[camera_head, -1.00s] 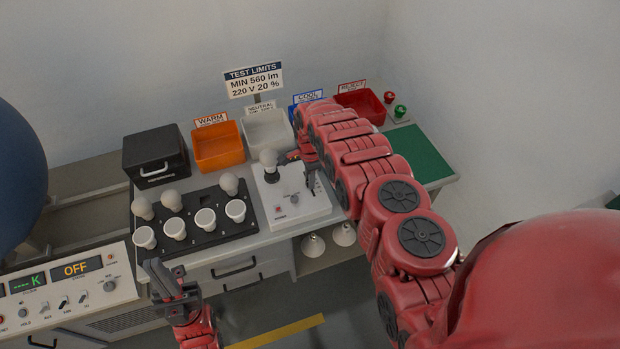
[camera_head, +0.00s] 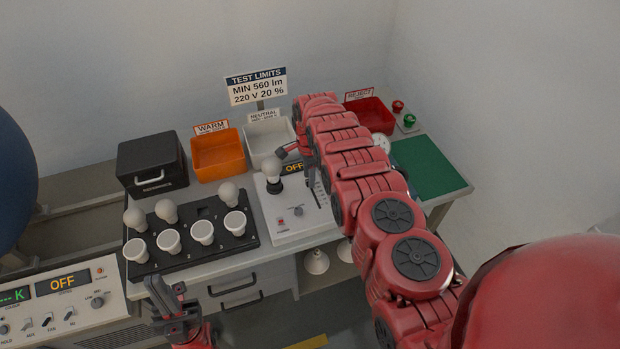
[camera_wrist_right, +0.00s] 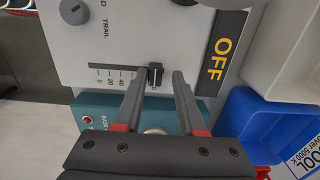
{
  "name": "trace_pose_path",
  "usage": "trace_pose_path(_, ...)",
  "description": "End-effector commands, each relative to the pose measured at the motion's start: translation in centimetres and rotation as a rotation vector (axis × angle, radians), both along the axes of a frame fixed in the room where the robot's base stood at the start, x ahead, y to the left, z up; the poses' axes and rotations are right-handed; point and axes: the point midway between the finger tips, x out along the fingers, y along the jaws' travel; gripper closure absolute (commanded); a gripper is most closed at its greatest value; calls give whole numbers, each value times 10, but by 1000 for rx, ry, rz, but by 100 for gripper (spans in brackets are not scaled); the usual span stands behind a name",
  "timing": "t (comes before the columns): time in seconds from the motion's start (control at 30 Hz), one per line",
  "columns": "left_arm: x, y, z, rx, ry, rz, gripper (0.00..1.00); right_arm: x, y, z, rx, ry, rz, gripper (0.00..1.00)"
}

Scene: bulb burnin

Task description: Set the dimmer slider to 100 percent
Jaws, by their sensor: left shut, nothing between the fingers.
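The dimmer slider's black knob (camera_wrist_right: 155,74) shows in the right wrist view, well along its slot from the 0 end, past the 40 mark. The higher marks are partly hidden by a finger. My right gripper (camera_wrist_right: 160,72) is open with its fingers astride the knob. The left-hand finger is close to the knob, perhaps touching; a gap shows to the other. In the head view the white tester box (camera_head: 270,222) holds an unlit bulb (camera_head: 271,168). Its display (camera_head: 293,167) reads OFF. My left gripper (camera_head: 170,293) is shut and empty, low before the bench.
A black bulb rack (camera_head: 180,262) stands left of the tester. Orange (camera_head: 217,158) and white (camera_head: 266,142) bins stand behind. A blue bin (camera_wrist_right: 250,120) lies close to the right gripper. A red bin (camera_head: 372,115) and green mat (camera_head: 428,165) are at right.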

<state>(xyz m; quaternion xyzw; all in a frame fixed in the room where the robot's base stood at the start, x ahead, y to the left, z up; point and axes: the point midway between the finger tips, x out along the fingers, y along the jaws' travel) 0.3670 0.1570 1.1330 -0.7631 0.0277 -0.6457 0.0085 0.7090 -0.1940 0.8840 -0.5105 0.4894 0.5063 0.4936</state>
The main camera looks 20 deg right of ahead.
Motion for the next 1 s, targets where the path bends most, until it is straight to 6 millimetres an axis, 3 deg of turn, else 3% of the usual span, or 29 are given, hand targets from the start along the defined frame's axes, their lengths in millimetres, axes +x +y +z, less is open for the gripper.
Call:
trace_pose_path(0.5,0,0,-2,0,0,0,100,-2,0,4,0,7,0,48)
trace_pose_path(0.77,0,0,-11,0,0,0,100,-1,1,36,1,6,1,48)
trace_pose_path(1.0,0,0,-28,0,0,0,100,0,1,83,1,0,1,48)
